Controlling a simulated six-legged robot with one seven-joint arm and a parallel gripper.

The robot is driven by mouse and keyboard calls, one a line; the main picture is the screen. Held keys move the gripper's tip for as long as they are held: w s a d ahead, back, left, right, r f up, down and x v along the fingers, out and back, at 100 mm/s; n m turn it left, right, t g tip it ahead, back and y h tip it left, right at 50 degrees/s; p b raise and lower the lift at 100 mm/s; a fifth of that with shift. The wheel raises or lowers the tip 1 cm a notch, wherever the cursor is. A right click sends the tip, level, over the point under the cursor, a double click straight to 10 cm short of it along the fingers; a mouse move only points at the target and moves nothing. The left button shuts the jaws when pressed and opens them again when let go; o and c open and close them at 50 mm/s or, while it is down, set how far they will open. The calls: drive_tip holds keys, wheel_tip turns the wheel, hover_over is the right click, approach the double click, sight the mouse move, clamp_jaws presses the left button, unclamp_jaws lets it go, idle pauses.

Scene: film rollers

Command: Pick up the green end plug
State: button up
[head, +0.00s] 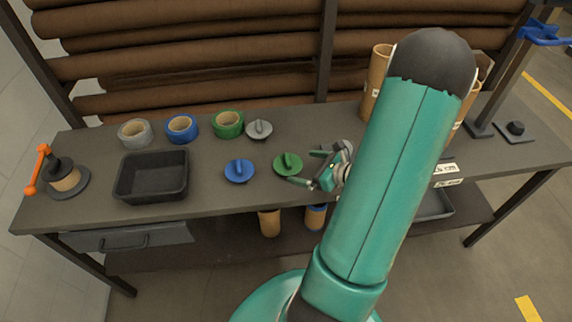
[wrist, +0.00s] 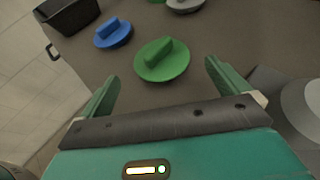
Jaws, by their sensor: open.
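The green end plug (head: 287,165) is a round disc with a raised grip bar, lying flat on the dark table right of the blue end plug (head: 239,171). In the wrist view the green end plug (wrist: 161,60) lies ahead of my jaws, near the middle. My gripper (head: 312,168) is just right of the green end plug in the head view. In the wrist view my gripper (wrist: 160,82) is open and empty, its two green fingers apart with the plug beyond their gap. The blue end plug (wrist: 113,32) also shows there.
A grey end plug (head: 259,129) lies behind, beside green (head: 228,124), blue (head: 181,129) and grey (head: 135,132) tape rolls. A black bin (head: 152,176) stands left. An orange-handled device (head: 63,175) is at the far left. Cardboard tubes (head: 378,85) stand at right, partly behind my arm.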

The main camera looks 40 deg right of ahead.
sight(289, 163)
drive_tip(key=shift+x, duration=3.6)
drive_tip(key=c, duration=0.9)
